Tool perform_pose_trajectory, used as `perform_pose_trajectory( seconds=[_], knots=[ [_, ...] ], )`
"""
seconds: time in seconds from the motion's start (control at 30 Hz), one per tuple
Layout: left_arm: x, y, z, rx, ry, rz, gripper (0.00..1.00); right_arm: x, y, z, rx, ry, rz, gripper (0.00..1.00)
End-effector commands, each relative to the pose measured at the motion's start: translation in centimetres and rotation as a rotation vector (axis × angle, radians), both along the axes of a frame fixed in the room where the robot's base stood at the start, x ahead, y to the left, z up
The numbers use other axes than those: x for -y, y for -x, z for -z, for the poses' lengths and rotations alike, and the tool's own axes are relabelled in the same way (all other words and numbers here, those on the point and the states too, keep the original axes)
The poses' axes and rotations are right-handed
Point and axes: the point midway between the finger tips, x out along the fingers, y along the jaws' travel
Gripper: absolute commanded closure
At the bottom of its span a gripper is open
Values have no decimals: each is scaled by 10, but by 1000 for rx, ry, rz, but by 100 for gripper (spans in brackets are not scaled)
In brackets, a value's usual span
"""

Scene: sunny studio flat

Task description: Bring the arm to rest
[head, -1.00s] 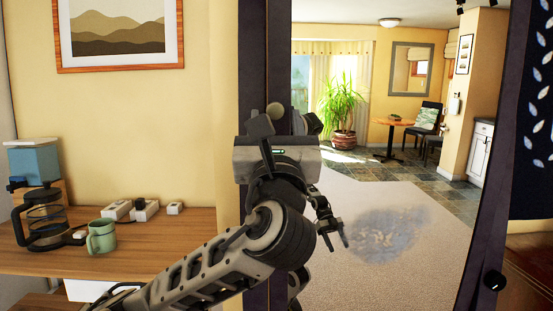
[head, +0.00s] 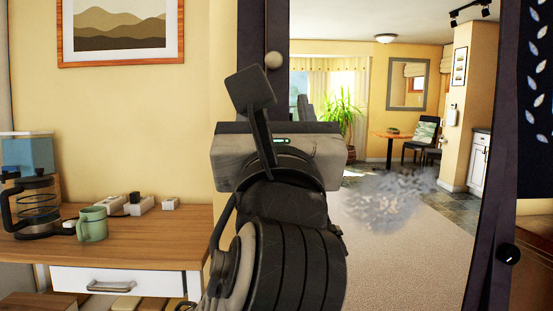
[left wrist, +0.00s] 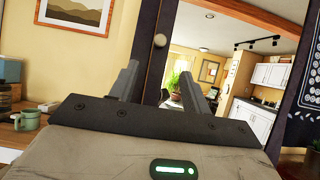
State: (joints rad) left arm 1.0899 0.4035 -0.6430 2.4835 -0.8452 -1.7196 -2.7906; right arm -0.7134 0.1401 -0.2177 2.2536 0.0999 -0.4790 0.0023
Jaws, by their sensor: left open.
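My left arm (head: 285,250) is raised in the middle of the head view, bent, with its wrist in front of a dark upright post. The wrist hides most of my left gripper in that view. In the left wrist view my left gripper (left wrist: 160,78) shows two dark fingers standing apart with nothing between them. It points towards the doorway and the room beyond, clear of the sideboard. My right gripper is in neither view.
A wooden sideboard (head: 150,240) at the left carries a green mug (head: 92,225), a coffee maker (head: 35,205) and small white boxes. A dark post (head: 262,30) with a round knob (head: 274,60) stands close behind the wrist. Open floor (head: 400,270) lies to the right.

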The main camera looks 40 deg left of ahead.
Motion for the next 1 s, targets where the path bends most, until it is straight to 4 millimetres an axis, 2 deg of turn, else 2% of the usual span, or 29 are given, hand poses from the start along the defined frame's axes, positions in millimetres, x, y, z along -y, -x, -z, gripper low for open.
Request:
perform_pose_trajectory(
  seconds=[0.03, 0.2, 0.77, 0.87, 0.97, 1.0],
  knots=[
    [5, 4, 6, 0, 0, 5, 52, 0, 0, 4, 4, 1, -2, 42],
    [9, 12, 9, 0, 0, 2, 52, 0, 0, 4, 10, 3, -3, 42],
    [10, 11, 9, -2, 2, 6, 52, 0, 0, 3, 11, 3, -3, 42],
    [14, -3, 18, -15, 33, 63, 52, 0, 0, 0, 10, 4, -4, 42],
    [24, -35, 43, -45, 131, 207, 52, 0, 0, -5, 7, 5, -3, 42],
    [30, -51, 59, -64, 198, 287, 52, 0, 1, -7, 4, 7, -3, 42]
  ],
)
